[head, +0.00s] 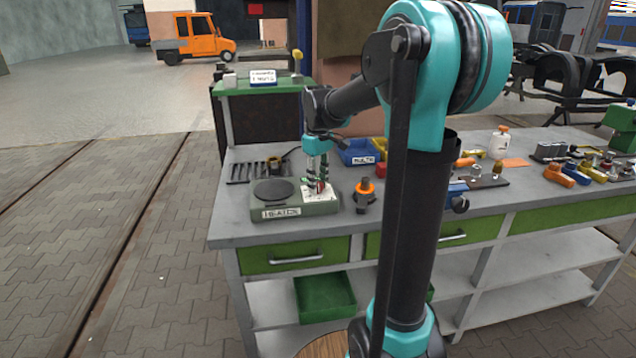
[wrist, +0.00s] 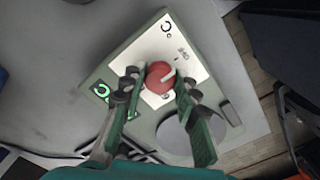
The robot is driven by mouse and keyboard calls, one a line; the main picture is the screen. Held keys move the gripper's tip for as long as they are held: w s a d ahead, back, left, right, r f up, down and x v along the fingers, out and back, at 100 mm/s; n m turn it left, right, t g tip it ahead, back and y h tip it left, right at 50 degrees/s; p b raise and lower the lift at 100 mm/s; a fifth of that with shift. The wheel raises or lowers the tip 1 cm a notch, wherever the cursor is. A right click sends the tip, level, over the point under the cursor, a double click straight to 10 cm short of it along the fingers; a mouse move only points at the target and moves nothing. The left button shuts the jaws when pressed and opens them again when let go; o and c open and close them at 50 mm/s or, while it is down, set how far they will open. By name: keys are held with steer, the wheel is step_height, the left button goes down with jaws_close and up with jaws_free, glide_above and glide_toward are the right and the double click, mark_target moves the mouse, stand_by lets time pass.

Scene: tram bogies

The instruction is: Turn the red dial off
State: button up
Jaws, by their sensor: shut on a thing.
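The red dial (wrist: 160,76) sits on the white control face of the heater (wrist: 187,52), with a pale pointer line across it toward the upper right. My gripper (wrist: 155,88) is over the dial, one finger on each side, shut on it. In the head view my gripper (head: 318,182) reaches down onto the right end of the heater (head: 290,208), where the dial is mostly hidden by the fingers. The heater has a round dark plate (head: 273,190) at its left. A green-lit symbol (wrist: 101,90) shows beside the fingers in the wrist view.
An orange-topped object (head: 364,196) stands just right of the heater on the grey workbench (head: 400,222). A blue bin (head: 358,152) is behind. A dark slotted rack (head: 250,172) lies behind the heater. Tools and parts crowd the bench's right side.

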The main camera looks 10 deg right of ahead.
mark_target(318, 183)
steer(key=o, duration=1.2)
steer(key=shift+c, duration=0.2)
step_height(318, 183, up, 12)
